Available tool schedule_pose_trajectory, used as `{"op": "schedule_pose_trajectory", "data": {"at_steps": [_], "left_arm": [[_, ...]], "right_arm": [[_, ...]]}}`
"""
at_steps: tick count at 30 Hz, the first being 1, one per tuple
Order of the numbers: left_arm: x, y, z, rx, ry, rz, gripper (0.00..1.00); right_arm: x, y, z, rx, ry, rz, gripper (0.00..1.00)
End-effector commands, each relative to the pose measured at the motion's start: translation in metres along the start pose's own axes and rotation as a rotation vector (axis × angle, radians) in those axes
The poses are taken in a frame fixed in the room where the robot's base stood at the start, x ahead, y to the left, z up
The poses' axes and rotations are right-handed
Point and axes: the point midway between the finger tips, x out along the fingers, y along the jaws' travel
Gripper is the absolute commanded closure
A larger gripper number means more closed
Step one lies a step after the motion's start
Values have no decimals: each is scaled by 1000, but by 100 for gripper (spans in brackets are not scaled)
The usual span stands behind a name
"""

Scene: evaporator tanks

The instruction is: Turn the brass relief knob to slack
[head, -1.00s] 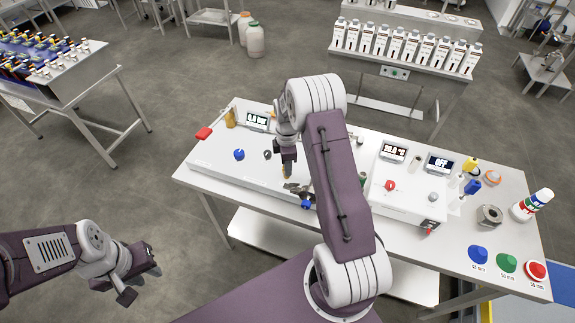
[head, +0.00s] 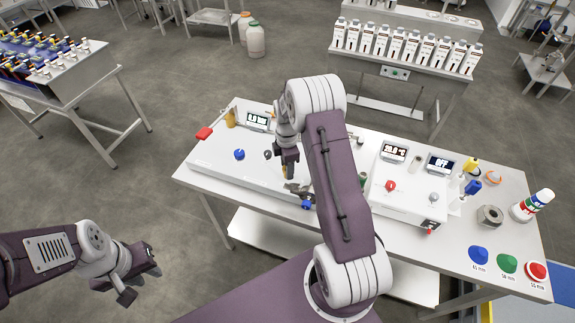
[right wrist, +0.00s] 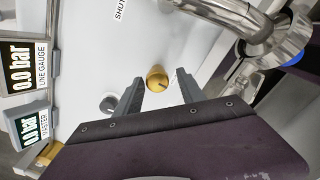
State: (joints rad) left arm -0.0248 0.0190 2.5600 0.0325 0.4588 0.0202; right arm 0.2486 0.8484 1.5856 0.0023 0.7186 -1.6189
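The brass relief knob (right wrist: 157,78) shows in the right wrist view, round and gold with a dark mark on its face, on a white panel. My right gripper (right wrist: 160,92) is open, its two grey fingers apart on either side of the knob in that view. I see no finger touching the knob, and the depth between them is hard to judge. In the head view my right gripper (head: 289,172) points down over the white panel (head: 225,165) and largely hides the knob. My left gripper (head: 141,277) is open and empty, away from the bench at the lower left.
A grey knob (right wrist: 108,104) sits beside the left finger. Metal pipework (right wrist: 240,25) with a blue part stands close on the right. Two gauge displays (right wrist: 25,65) read 0.0 bar. A blue knob (head: 239,154) and red handle (head: 204,133) are left on the bench.

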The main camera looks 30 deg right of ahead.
Motion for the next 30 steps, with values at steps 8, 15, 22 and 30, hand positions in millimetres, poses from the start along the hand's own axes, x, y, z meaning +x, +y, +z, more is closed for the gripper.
{"op": "schedule_pose_trajectory", "data": {"at_steps": [8,15,22,30], "left_arm": [[0,0,0,0,0,0,71],[7,0,1,0,0,0,71],[12,0,1,0,0,0,71],[12,0,1,0,0,0,71]], "right_arm": [[-2,2,1,0,-1,8,48],[-37,4,0,0,-2,15,48],[-81,3,-1,-1,-2,9,48],[-92,2,-1,-1,-2,6,48]]}}
